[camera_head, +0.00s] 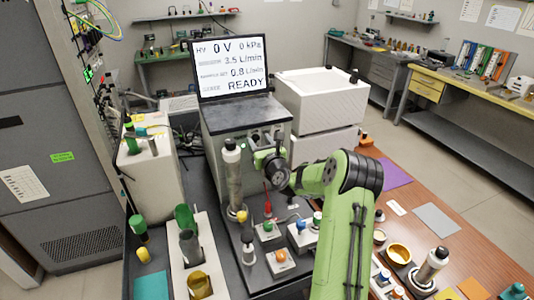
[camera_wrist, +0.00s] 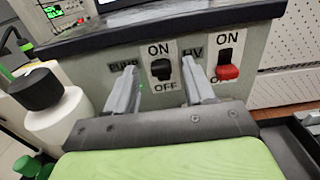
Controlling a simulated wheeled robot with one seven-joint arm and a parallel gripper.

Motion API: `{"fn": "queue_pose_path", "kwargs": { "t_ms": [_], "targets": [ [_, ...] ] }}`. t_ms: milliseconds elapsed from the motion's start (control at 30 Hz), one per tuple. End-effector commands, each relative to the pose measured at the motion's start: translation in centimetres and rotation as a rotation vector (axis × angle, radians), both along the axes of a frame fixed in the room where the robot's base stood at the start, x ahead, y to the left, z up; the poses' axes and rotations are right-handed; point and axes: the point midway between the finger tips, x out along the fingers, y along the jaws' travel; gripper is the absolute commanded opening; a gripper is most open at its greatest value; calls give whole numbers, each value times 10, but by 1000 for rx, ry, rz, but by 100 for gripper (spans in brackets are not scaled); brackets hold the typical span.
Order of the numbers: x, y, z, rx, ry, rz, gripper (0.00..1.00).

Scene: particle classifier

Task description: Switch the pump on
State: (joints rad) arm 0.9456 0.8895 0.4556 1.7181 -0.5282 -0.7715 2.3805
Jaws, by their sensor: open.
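The pump switch (camera_wrist: 162,70) is a black rocker on the grey classifier cabinet (camera_wrist: 270,50), with ON above it, OFF below it and a partly covered PUMP label to its left. I cannot tell for certain which way its lever is set. My gripper (camera_wrist: 159,66) is open, its two grey fingers pointing at the panel on either side of the pump switch. Nothing is held, and contact with the panel cannot be told. In the head view my gripper (camera_head: 262,158) is at the cabinet's front, and the switch is hidden there.
A red HV switch (camera_wrist: 228,71), lever down, sits just right of my right finger. A white bottle with a black cap (camera_wrist: 50,105) stands close on the left. The monitor (camera_head: 230,66) reads 0 V, 0 kPa and READY. Small coloured-knob valves (camera_head: 280,262) stand below my arm.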

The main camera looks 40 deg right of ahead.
Motion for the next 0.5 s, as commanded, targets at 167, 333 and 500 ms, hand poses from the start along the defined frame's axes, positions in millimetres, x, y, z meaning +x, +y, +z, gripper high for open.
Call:
{"fn": "queue_pose_path", "kwargs": {
  "t_ms": [167, 333, 500],
  "targets": [
    [-46, 10, -4, 3, 3, -4, 53],
    [-93, 22, -5, 2, 1, -7, 53],
    [-126, 31, -4, 0, 1, -5, 53]
  ]
}}
